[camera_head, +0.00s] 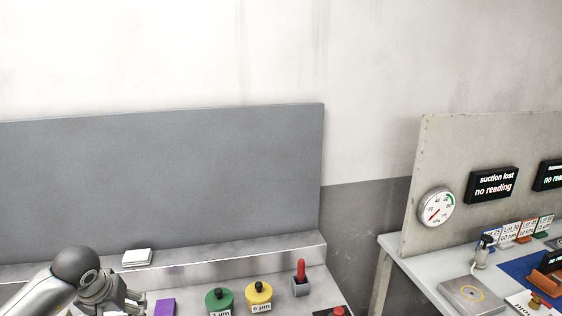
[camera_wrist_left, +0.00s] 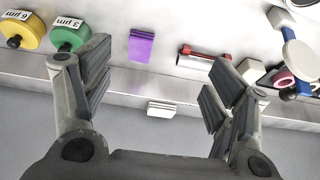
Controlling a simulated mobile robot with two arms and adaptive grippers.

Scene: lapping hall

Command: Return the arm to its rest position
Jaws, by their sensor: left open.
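My left arm comes in at the lower left of the head view, and its gripper (camera_head: 122,300) is over the steel bench at the bottom edge. In the left wrist view the left gripper (camera_wrist_left: 155,90) has its two fingers wide apart with nothing between them. Past the fingers lie a purple block (camera_wrist_left: 142,46), a white stack of pads (camera_wrist_left: 161,109) and a red-and-silver tool (camera_wrist_left: 204,58). The gripper is apart from these as far as I can tell. My right gripper is not in view.
A green pot (camera_head: 219,301), a yellow pot (camera_head: 259,296) and a red-handled item in a grey holder (camera_head: 301,279) stand along the bench. A grey panel (camera_head: 160,185) rises behind. Right, a second table (camera_head: 408,262) carries a gauge panel, cards and a bottle. Above the bench is free air.

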